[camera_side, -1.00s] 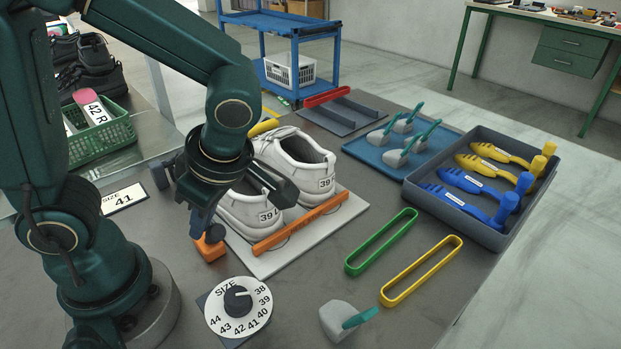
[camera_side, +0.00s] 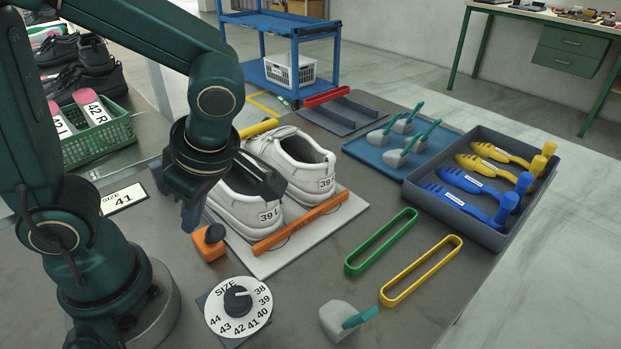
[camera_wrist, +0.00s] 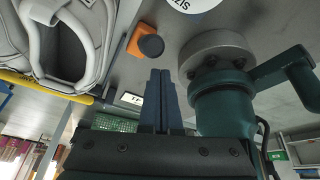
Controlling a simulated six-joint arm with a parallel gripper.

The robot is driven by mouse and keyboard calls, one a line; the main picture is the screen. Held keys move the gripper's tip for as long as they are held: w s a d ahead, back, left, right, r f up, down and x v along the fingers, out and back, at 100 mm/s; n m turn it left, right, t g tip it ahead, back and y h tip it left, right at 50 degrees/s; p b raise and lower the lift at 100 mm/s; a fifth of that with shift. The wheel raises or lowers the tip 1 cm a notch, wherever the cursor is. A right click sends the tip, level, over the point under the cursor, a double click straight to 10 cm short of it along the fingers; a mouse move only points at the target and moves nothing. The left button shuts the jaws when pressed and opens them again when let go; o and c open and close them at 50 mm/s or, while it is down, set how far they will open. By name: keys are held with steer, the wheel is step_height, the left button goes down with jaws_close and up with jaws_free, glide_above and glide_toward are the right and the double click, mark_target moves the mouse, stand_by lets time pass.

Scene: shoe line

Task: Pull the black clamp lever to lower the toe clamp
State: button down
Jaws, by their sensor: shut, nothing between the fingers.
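My gripper (camera_side: 190,216) is shut and empty, pointing down left of the white shoes (camera_side: 240,208). Its closed fingers show in the wrist view (camera_wrist: 161,88). A yellow bar (camera_side: 259,128) lies behind the shoes, partly hidden by my arm; it also shows in the wrist view (camera_wrist: 45,88). A slim black lever-like rod (camera_wrist: 106,86) stands by the bar's end there, apart from my fingertips; my gripper and wrist seem to hide it in the side view. An orange block with a black knob (camera_side: 208,242) sits just below my fingertips, in front of the shoes.
The shoes stand on a white board (camera_side: 270,262) with an orange bar (camera_side: 301,223). A size dial (camera_side: 238,305) is in front. Green (camera_side: 381,240) and yellow (camera_side: 421,270) loops, a blue mat (camera_side: 385,162) and a grey tray (camera_side: 450,211) lie right. A green basket (camera_side: 98,140) stands left.

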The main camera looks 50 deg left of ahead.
steer(key=d+r, duration=0.6)
steer(key=shift+w+d+r, duration=0.15)
steer(key=shift+d+r, duration=0.1)
steer(key=shift+d, duration=0.05)
stand_by(0.5)
